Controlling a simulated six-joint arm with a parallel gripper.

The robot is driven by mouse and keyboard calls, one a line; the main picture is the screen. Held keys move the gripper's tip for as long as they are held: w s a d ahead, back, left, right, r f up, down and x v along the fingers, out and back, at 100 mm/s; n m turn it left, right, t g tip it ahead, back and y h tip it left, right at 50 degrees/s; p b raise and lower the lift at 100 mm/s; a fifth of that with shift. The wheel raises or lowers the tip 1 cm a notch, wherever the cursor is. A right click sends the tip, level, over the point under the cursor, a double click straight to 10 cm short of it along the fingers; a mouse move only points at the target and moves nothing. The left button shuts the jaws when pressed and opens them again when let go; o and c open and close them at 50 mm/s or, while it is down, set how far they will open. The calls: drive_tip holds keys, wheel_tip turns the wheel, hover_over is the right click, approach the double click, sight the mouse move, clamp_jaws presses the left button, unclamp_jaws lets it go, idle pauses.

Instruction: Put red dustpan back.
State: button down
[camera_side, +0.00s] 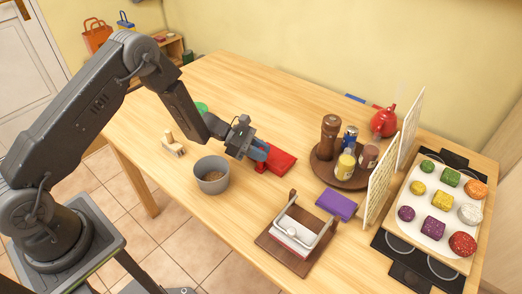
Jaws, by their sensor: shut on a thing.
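The red dustpan (282,162) is near the middle of the wooden table, low over or on its surface; I cannot tell whether it touches. My gripper (259,153), with blue fingertips, is at the dustpan's left end and is shut on it. The fingers and the wrist hide part of that end.
A grey pot (212,180) with brown contents stands left of the gripper, near a wooden brush (173,144).

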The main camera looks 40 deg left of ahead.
drive_tip(key=c, duration=1)
unclamp_jaws()
